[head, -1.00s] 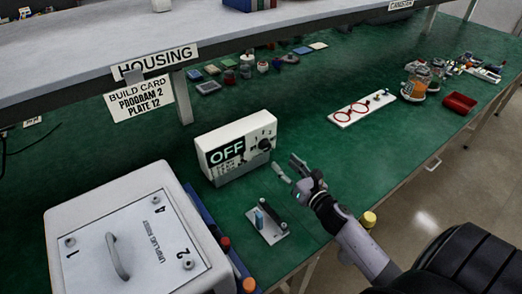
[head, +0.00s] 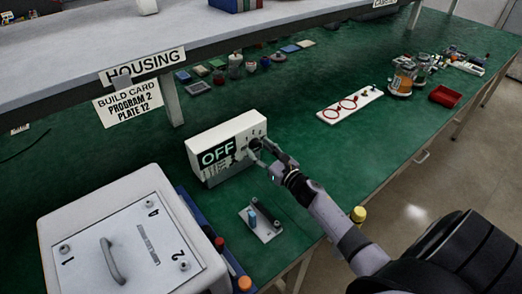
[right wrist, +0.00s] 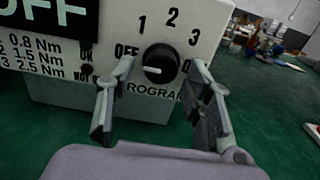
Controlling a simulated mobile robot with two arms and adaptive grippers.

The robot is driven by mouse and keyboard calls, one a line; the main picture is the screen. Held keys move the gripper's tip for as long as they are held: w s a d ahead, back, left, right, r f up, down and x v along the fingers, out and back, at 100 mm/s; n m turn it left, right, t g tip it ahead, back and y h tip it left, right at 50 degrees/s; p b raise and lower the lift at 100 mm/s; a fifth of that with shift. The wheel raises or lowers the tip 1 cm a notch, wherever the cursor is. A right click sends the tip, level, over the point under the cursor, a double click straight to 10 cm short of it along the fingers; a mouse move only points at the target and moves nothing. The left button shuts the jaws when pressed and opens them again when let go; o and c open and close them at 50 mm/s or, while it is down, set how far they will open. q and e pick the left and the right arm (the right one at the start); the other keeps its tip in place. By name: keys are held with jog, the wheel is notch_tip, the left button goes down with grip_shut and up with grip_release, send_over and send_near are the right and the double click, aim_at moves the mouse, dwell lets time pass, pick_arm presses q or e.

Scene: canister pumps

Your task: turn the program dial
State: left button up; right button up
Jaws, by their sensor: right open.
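The white control box (head: 226,148) stands on the green bench, and its display (head: 217,154) reads OFF. The black round program dial (right wrist: 160,63) is on its front face, with 1, 2, 3 and OFF printed around it. The dial's white pointer mark lies to the left, on the OFF side. My right gripper (right wrist: 161,80) is open, with one finger on each side of the dial; I cannot tell whether they touch it. In the head view my right gripper (head: 264,152) is at the box's right front and partly hides the dial. My left gripper is out of view.
A small plate with a blue peg and a dark part (head: 262,224) lies in front of the box. A large white unit (head: 125,240) stands at the left front. A white board with red rings (head: 350,103) lies farther right.

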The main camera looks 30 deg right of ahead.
grip_shut()
dwell(0.5)
jog(key=shift+m, duration=0.4)
jog(key=m, duration=0.3)
jog(key=shift+a+m+b, duration=0.15)
jog(key=shift+m+b, duration=0.25)
jog(key=m, duration=0.4)
jog(key=shift+r+m, duration=0.1)
jog(key=shift+m, duration=0.2)
jog(key=m, duration=0.4)
jog(key=shift+a+r+p, duration=0.1)
jog(key=shift+p, duration=0.25)
jog(key=shift+m+p, duration=0.35)
jog(key=shift+m, duration=1.85)
